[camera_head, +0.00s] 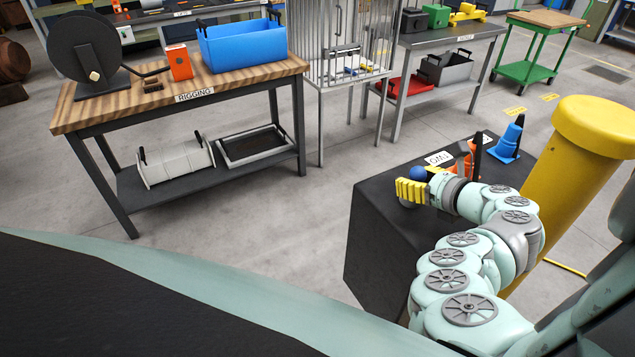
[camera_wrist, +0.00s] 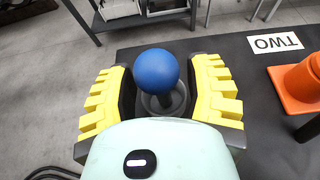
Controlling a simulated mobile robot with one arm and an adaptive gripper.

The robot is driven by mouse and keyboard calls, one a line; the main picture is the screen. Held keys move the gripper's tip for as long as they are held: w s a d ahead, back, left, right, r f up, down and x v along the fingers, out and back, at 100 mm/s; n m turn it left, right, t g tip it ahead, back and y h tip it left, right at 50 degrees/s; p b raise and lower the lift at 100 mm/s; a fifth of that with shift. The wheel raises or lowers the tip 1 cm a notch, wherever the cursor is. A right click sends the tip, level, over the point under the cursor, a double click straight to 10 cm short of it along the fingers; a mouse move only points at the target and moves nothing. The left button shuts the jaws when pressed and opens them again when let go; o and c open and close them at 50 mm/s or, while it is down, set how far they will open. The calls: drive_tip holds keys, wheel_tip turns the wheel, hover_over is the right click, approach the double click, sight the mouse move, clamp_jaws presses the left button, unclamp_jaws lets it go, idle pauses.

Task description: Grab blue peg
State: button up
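The blue peg has a round blue ball top (camera_wrist: 156,70) on a dark post with a round base. It stands upright on the black table. In the head view its blue top (camera_head: 418,172) shows just behind my yellow gripper fingers (camera_head: 411,190). In the wrist view my gripper (camera_wrist: 163,76) is open, with one yellow finger on each side of the peg. Gaps show between the dark finger pads and the post, so the peg is not gripped. The lower post is partly hidden by my gripper body.
Beside the peg is a white label reading TWO (camera_wrist: 275,42). An orange cone-shaped piece (camera_wrist: 300,80) stands to its right. A blue cone (camera_head: 508,138) stands farther along the table, near a yellow post (camera_head: 575,180). The rigging workbench (camera_head: 195,95) is at the left.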

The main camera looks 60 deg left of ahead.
clamp_jaws()
drive_tip(key=shift+r, duration=0.2)
idle(0.3)
